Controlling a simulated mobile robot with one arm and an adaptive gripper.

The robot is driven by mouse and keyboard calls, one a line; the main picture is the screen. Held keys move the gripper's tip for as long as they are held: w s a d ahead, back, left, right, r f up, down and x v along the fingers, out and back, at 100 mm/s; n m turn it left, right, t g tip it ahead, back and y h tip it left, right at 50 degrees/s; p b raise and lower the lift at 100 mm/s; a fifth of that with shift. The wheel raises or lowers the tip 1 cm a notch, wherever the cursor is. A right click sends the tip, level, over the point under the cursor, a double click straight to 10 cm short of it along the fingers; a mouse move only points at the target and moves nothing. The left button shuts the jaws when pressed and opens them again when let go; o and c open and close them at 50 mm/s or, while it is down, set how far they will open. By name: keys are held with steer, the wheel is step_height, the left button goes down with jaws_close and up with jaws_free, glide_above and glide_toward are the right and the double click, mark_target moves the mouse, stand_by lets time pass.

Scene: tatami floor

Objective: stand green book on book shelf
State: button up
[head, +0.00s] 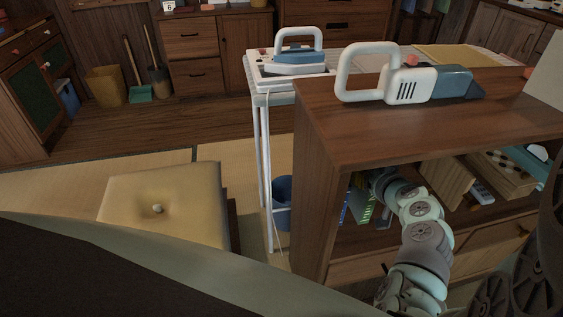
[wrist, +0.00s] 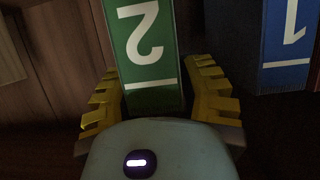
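The green book (wrist: 150,45) shows its spine with a white 2, upside down in the wrist view. My gripper (wrist: 155,85) has its yellow fingers on both sides of the book's near end. The left finger looks close against it and a narrow dark gap shows at the right finger; whether they press on it is unclear. In the head view the green book (head: 366,216) is inside the brown book shelf (head: 400,140), partly hidden by my arm. My gripper is hidden there.
A blue book (wrist: 287,45) marked 1 stands right of the green one in the wrist view, with a dark gap between. A handheld vacuum (head: 410,80) lies on the shelf top. A wooden box (head: 495,175) is inside, right of my arm. A cushion (head: 160,205) is at left.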

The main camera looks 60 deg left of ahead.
steer(key=shift+o, duration=1)
steer(key=shift+r, duration=0.15)
